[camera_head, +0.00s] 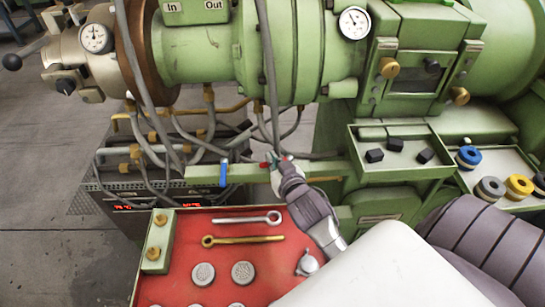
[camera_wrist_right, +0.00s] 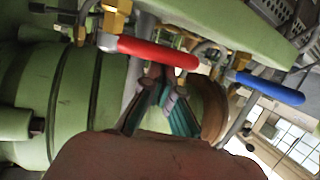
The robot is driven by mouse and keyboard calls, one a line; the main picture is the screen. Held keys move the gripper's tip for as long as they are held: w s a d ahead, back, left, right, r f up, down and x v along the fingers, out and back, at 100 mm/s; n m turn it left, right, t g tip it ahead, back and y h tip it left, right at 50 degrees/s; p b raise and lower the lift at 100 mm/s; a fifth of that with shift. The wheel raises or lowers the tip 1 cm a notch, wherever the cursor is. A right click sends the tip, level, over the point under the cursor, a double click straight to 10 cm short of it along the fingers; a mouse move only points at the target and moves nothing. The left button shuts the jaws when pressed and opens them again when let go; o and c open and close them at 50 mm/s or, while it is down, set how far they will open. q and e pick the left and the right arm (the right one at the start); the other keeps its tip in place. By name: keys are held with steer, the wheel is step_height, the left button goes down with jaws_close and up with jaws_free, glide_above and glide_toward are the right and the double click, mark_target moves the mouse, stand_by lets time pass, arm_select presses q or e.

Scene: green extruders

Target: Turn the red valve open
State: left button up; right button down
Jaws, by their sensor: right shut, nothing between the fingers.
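The red valve's handle (camera_wrist_right: 158,52) runs nearly level across the upper middle of the right wrist view. In the head view only a small red bit of it (camera_head: 264,165) shows beside my right gripper (camera_head: 275,161), which hides the rest. In the wrist view my right gripper (camera_wrist_right: 162,75) has its fingers brought together, with teal pads, and nothing held. Its tips are just under the handle's middle in the picture; I cannot tell whether they touch it. My left gripper is in neither view.
A blue valve handle (camera_head: 223,173) hangs left of my gripper; it also shows in the wrist view (camera_wrist_right: 270,88). Grey hoses (camera_head: 185,150) crowd behind. A red tray (camera_head: 190,240) with wrenches and discs lies in front. A green tray (camera_head: 400,170) holds black pieces at right.

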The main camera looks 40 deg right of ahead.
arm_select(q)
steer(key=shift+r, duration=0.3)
